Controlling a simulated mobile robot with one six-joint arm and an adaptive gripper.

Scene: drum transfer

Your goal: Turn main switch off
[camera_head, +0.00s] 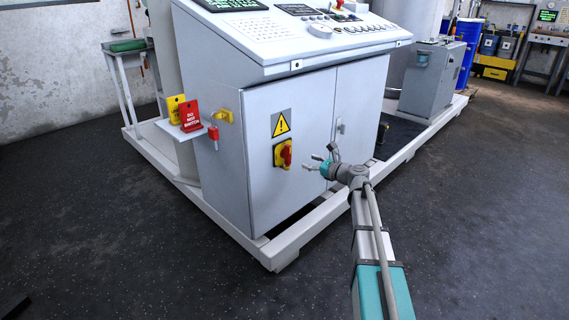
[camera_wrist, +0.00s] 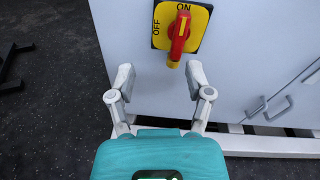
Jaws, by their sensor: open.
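The main switch (camera_head: 283,154) is a red rotary handle on a yellow plate, on the front of the grey control cabinet (camera_head: 250,180). In the wrist view the red switch handle (camera_wrist: 179,38) stands near vertical, its upper end by the word ON. OFF is printed on the plate's left side. My gripper (camera_head: 318,161) is to the right of the switch in the head view. In the wrist view my gripper (camera_wrist: 160,76) is open and empty, its two fingers apart below the switch plate. The fingers do not appear to touch the handle.
A yellow warning triangle (camera_head: 281,124) is above the switch. Red and yellow tags (camera_head: 190,115) stand on a small side shelf, with a red padlock (camera_head: 213,132) beside it. A cabinet door handle (camera_wrist: 268,108) is at right. A white base frame (camera_head: 283,250) runs along the floor.

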